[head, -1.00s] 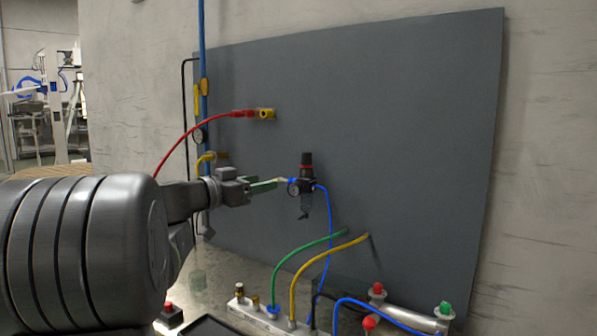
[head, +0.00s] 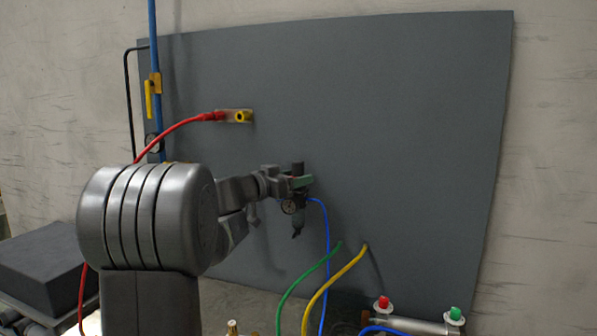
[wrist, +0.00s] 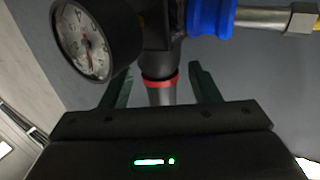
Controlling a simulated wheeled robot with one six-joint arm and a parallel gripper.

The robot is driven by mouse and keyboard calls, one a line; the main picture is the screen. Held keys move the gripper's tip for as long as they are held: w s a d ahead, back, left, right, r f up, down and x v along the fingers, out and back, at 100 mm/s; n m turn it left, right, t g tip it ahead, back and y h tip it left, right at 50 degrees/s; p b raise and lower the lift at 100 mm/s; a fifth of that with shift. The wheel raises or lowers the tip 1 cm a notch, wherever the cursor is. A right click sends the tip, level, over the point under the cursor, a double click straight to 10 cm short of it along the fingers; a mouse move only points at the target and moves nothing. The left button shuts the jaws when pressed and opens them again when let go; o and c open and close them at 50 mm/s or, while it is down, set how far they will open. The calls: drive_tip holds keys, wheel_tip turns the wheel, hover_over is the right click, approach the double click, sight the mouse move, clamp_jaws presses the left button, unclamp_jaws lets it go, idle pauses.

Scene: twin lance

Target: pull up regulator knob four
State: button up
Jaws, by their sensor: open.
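The regulator (head: 297,220) is mounted on the grey panel, with a round gauge (head: 289,207) on its front and a blue hose at its right. Its dark upright knob (head: 297,167) shows above my gripper (head: 301,183), whose green fingers are level with the knob's lower part. In the wrist view, the knob (wrist: 160,94) with its red ring stands between the two fingers of my gripper (wrist: 161,85). The fingers are open, with a gap on each side of the knob. The gauge also shows in the wrist view (wrist: 92,42). No number on the knob is readable.
A red plug and hose (head: 207,117) run to a yellow fitting at the upper left. Green (head: 308,271) and yellow hoses (head: 335,281) hang below the regulator. A cylinder with red and green fittings (head: 418,325) lies at the lower right. The panel's right side is clear.

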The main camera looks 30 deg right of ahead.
drive_tip(key=shift+x, duration=0.85)
drive_tip(key=shift+c, duration=0.5)
